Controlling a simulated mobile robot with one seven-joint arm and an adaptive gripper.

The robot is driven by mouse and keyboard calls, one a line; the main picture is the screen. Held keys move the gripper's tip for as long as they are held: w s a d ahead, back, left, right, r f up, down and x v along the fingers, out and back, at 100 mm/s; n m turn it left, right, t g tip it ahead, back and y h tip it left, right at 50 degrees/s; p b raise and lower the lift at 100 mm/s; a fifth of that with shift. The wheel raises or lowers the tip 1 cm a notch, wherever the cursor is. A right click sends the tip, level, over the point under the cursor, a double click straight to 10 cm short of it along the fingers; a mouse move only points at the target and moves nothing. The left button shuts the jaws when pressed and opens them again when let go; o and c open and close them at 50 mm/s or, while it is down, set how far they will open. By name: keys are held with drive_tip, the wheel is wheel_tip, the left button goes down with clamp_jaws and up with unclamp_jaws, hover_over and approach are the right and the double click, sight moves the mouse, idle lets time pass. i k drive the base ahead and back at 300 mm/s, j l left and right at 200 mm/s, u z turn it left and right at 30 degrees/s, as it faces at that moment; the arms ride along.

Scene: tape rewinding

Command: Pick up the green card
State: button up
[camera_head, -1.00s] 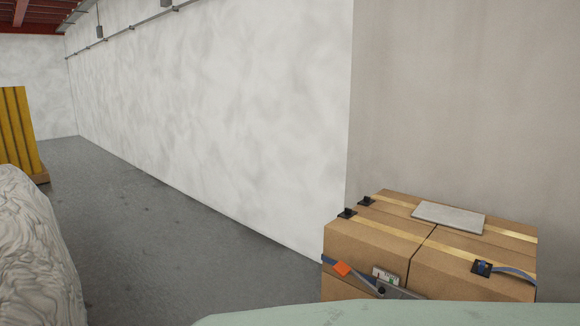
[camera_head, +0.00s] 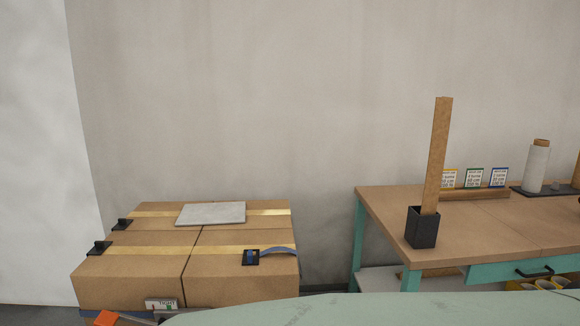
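The green card (camera_head: 474,179) stands upright in a wooden holder on the workbench at the right. It is the middle one of three cards, between a yellow card (camera_head: 449,179) on its left and a blue card (camera_head: 499,177) on its right. All three show pale faces with small print, too small to read. My gripper is not in view.
The wooden workbench (camera_head: 460,228) has a green frame and drawer. A tall wooden board in a black holder (camera_head: 422,229) stands at its front left, left of the cards. A white roll (camera_head: 537,168) stands right of them. Strapped cardboard boxes (camera_head: 150,265) sit at the left.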

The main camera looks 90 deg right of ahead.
sight(474, 176)
drive_tip(key=z, duration=3.8)
drive_tip(key=u, duration=0.25)
drive_tip(key=i+l+u, duration=0.15)
drive_tip(key=l+u, duration=0.25)
drive_tip(key=i+l+u, duration=0.1)
drive_tip(key=l+u, duration=0.65)
drive_tip(key=l, duration=2.15)
drive_tip(key=i+l, duration=0.1)
drive_tip(key=l, duration=0.2)
drive_tip(key=i+l, duration=0.15)
drive_tip(key=l, duration=0.15)
